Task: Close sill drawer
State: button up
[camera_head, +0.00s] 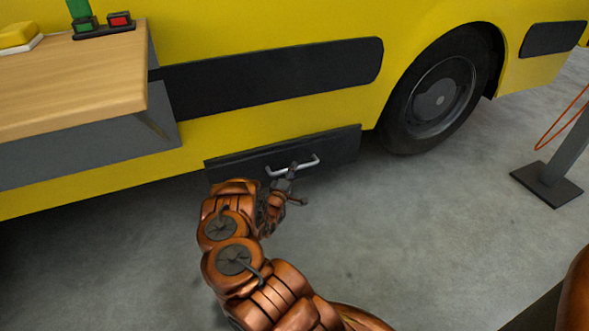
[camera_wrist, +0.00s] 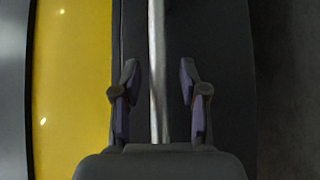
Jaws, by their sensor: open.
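The sill drawer (camera_head: 235,166) is a dark grey front panel low on the yellow vehicle's side, with a pale metal bar handle (camera_head: 306,165). How far the drawer stands out from the sill is hard to tell. My gripper (camera_head: 291,184) is at the handle, in front of the panel. In the wrist view my gripper (camera_wrist: 159,78) is open, its two fingers apart on either side of the handle bar (camera_wrist: 157,40). Neither finger visibly touches the bar. The dark drawer front also shows behind the fingers in the wrist view (camera_wrist: 220,60).
The yellow vehicle (camera_head: 290,115) fills the back, with a wheel (camera_head: 440,95) right of the drawer. A wooden-topped bench (camera_head: 75,80) stands at left, near the drawer's left end. A post on a dark base (camera_head: 546,186) stands at right. The grey floor between is clear.

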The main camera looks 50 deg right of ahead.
jog(key=v, duration=1)
jog(key=shift+a, duration=0.15)
jog(key=shift+s, duration=0.1)
